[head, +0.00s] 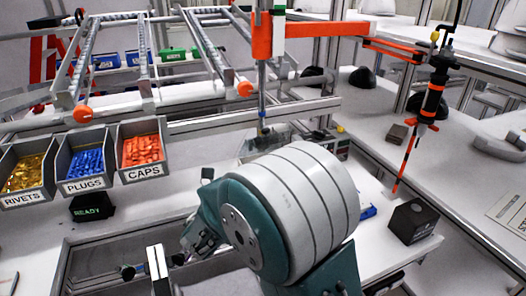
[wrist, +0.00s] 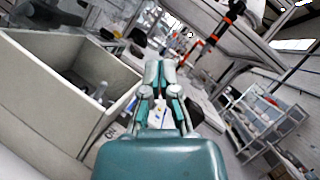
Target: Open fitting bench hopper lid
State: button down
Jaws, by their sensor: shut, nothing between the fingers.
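I cannot pick out the hopper lid with certainty in either view. A grey-walled open box (wrist: 70,52) fills the left of the wrist view, with a few small things inside it. A grey-framed recess (head: 62,268) in the bench shows at the lower left of the head view; I cannot tell whether it is the same box. My gripper (wrist: 160,72) is shut and empty in the wrist view, to the right of the open box and apart from it. In the head view my large arm joint covers the middle of the bench.
Bins of rivets (head: 25,192), plugs (head: 84,180) and caps (head: 143,166) stand at the left, above a READY display (head: 92,207). An orange-and-black tool (head: 432,100) hangs at the right. A black box (head: 412,222) sits on the bench below it.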

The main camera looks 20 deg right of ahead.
aim_at(272, 138)
jog(key=w+d+r+n+t, duration=0.1)
jog(key=w+n, duration=0.1)
jog(key=w+d+r+n+t+y, duration=0.1)
jog(key=w+n+t, duration=0.1)
jog(key=w+d+n+t, duration=0.1)
jog(key=n+t, duration=0.1)
jog(key=n, duration=0.1)
jog(key=shift+w+d+r+y, duration=0.3)
jog(key=shift+w+r+y, duration=0.1)
jog(key=shift+r, duration=0.15)
dwell(0.3)
